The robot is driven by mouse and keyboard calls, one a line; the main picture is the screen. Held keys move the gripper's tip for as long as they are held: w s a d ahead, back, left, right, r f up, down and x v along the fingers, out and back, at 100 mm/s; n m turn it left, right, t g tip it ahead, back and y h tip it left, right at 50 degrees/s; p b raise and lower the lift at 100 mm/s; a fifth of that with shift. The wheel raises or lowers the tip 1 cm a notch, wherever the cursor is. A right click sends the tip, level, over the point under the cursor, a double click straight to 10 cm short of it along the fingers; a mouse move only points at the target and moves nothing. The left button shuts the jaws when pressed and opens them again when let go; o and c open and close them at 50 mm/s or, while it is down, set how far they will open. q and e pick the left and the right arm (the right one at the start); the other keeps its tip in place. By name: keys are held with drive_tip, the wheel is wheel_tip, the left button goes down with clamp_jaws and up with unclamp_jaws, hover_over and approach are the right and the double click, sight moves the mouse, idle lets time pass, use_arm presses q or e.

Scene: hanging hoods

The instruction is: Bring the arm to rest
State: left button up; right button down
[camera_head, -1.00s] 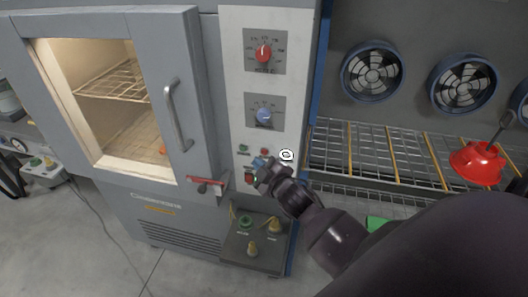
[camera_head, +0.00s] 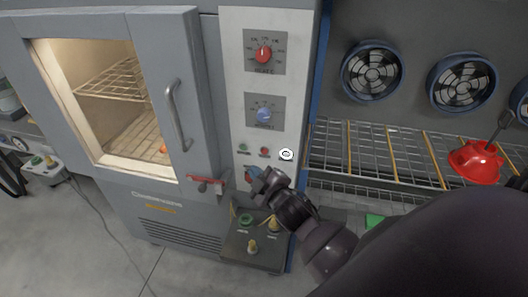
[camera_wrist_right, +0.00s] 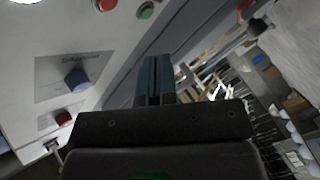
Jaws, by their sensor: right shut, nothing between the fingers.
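My right gripper (camera_head: 259,178) is in front of the lower control panel of the grey oven cabinet (camera_head: 150,210). Its fingers (camera_wrist_right: 154,80) are together and empty in the right wrist view. In that view the panel with a blue knob (camera_wrist_right: 77,79) is to the left of the fingers, and I see a gap between them and the panel. My right arm (camera_head: 325,245) comes in from the lower right and hides part of the rack area. My left gripper is not in view.
The cabinet door has a handle (camera_head: 176,115). A red-handled lever (camera_head: 205,186) sticks out below it. A box with knobs (camera_head: 252,245) stands below my gripper. To the right are a wire rack (camera_head: 365,155), fans (camera_head: 372,72) and a red hood (camera_head: 474,163).

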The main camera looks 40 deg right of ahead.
idle(0.4)
drive_tip(key=s+a+f+m+g+y+b, duration=0.1)
drive_tip(key=s+f+m+g, duration=0.4)
drive_tip(key=s+f, duration=1.2)
drive_tip(key=s+a+m+b, duration=0.1)
drive_tip(key=a+m, duration=0.1)
drive_tip(key=m, duration=0.1)
drive_tip(key=shift+s+g, duration=0.2)
drive_tip(key=shift+g, duration=0.1)
